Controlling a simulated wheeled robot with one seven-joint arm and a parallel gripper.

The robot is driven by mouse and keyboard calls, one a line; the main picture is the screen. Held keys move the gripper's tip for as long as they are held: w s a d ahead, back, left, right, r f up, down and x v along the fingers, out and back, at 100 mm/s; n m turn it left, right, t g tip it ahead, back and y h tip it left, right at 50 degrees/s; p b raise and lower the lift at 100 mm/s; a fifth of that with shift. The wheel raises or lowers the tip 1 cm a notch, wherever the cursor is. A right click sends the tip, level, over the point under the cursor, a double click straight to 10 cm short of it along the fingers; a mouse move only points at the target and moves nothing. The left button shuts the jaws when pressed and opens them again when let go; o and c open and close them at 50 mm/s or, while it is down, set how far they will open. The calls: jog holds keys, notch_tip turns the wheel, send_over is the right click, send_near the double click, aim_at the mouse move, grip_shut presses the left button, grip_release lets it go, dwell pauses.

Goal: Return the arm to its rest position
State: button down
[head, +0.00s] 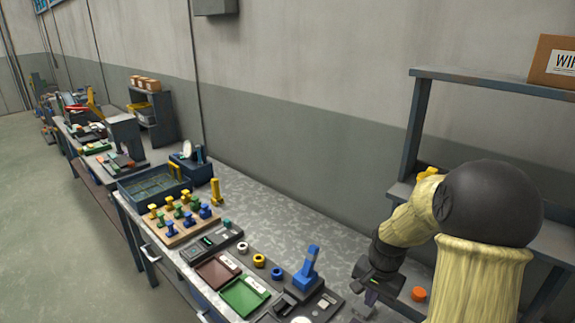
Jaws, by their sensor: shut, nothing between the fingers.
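My arm (481,240), with a black rounded joint and cream-coloured links, fills the right side of the head view. It is bent, and its end hangs down over the right part of the speckled grey workbench. My gripper (371,297) is at the end of the dark wrist and points downward. It looks shut and empty, though its fingertips are small and partly unclear in this view. It is right of a black fixture with a blue upright handle (307,268). My arm hides part of the bench and shelf behind it.
An orange round knob (418,294) is close to my arm. A grey shelf (490,84) with a cardboard box (553,61) stands behind. Leftward are a green tray (243,296), a brown tray (216,271), a wooden peg board (184,228) and a blue bin (150,186).

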jog(key=s+a+r+n+t, duration=0.1)
jog(key=s+a+r+n, duration=0.3)
jog(key=s+a+n, duration=0.4)
jog(key=s+a, duration=0.2)
jog(key=s, duration=0.1)
jog(key=shift+s+n+t, duration=0.4)
jog(key=c, duration=1.3)
grip_release()
jog(key=shift+c, duration=0.2)
jog(key=shift+d, duration=0.1)
jog(key=shift+c, duration=0.3)
jog(key=shift+d, duration=0.1)
